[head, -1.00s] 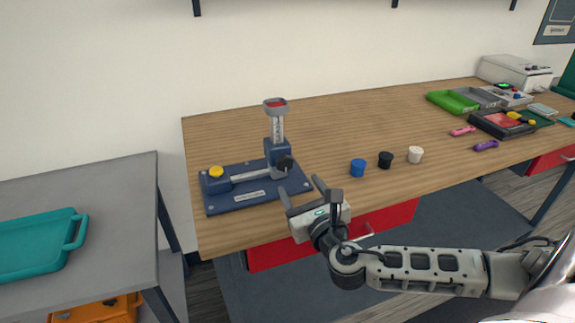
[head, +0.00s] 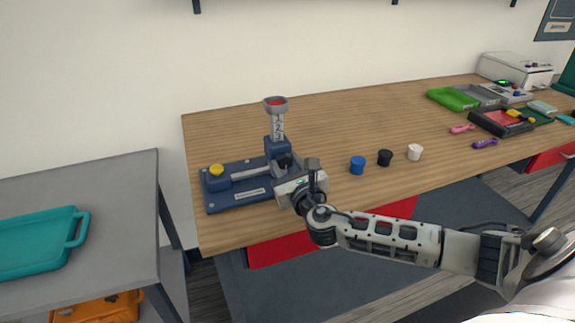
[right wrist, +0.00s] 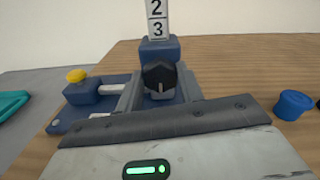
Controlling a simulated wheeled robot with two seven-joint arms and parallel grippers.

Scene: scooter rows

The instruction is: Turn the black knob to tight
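The black knob (head: 284,160) sits on the front of the blue upright block of a fixture (head: 238,192). In the right wrist view the knob (right wrist: 158,74) shows a pale pointer mark at its lower edge. My right gripper (head: 292,172) is at the fixture's right end, facing the knob. In the right wrist view its fingers (right wrist: 160,86) stand apart, one on each side of the knob. Gaps seem to remain, though contact is hard to judge. Any tight or loose marking is not readable. My left gripper is out of view.
A numbered post with a red-topped cup (head: 276,104) rises above the knob. A yellow knob (head: 216,170) is at the fixture's left. Blue (head: 357,165), black (head: 385,158) and white (head: 415,152) caps stand to the right. The table's back middle is clear.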

